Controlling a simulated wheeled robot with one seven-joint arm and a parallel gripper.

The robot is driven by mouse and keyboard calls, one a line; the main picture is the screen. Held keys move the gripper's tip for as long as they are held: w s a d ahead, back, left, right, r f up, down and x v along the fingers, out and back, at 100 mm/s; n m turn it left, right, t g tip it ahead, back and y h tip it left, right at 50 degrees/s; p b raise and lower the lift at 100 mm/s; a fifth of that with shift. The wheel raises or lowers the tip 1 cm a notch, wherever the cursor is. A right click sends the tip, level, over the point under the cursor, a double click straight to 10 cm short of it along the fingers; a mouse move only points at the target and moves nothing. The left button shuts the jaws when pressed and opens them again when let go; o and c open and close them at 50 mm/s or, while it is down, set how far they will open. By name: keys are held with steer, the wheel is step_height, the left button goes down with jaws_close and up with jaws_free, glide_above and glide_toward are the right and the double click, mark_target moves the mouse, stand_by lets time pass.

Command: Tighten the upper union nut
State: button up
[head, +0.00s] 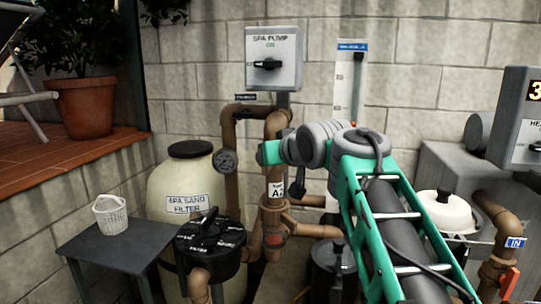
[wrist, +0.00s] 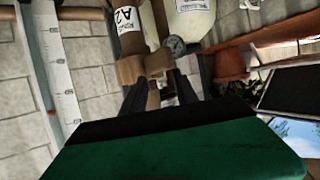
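The upper union nut (wrist: 143,66) is a brown collar on the vertical pipe, beside the white A2 label (wrist: 130,22) in the wrist view. The wrist view is turned over, so the nut stands above the label. My gripper (wrist: 160,84) has two dark fingers spread apart, with their tips close to the nut. I cannot tell whether they touch it. In the head view my teal hand (head: 270,152) is in front of the pipe just above the A2 label (head: 276,190) and hides the fingers and part of the pipe.
The sand filter (head: 180,190) and a grey table (head: 112,246) with a white basket (head: 110,214) stand left. The spa pump switch box (head: 273,58) hangs above. A heater (head: 448,165) stands right.

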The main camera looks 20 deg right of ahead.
steer(key=v, duration=0.7)
steer(key=shift+s+r, duration=0.15)
steer(key=shift+s, duration=0.2)
